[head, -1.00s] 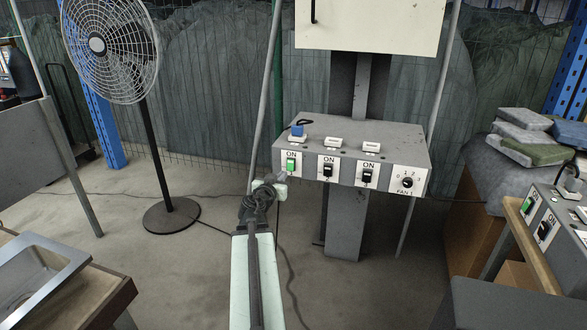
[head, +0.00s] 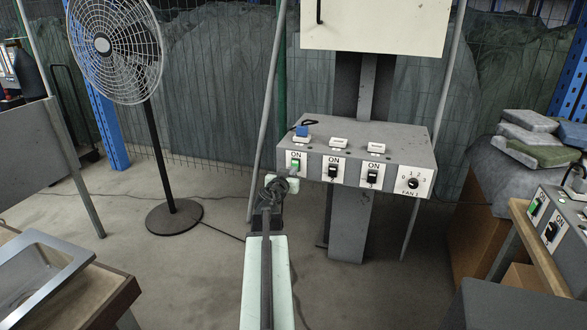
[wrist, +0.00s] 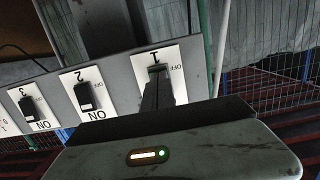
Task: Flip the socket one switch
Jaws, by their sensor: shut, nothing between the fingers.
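The socket one switch is a green rocker (head: 296,164) on the white plate at the left of the grey control box's front face (head: 385,158). It also shows in the wrist view, at the plate marked 1 (wrist: 157,70), where the picture is upside down. My gripper (head: 292,181) is shut and empty, its tip just below the green rocker in the head view. In the wrist view the closed fingers (wrist: 157,90) reach up to the rocker and cover part of it. I cannot tell whether they touch it.
Black switches two (head: 333,172) and three (head: 373,177) and a fan dial (head: 413,184) sit to the right. A blue plug (head: 302,131) is in the socket above. A standing fan (head: 115,48) is at left, a sink (head: 40,275) at lower left, another switch box (head: 558,222) at right.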

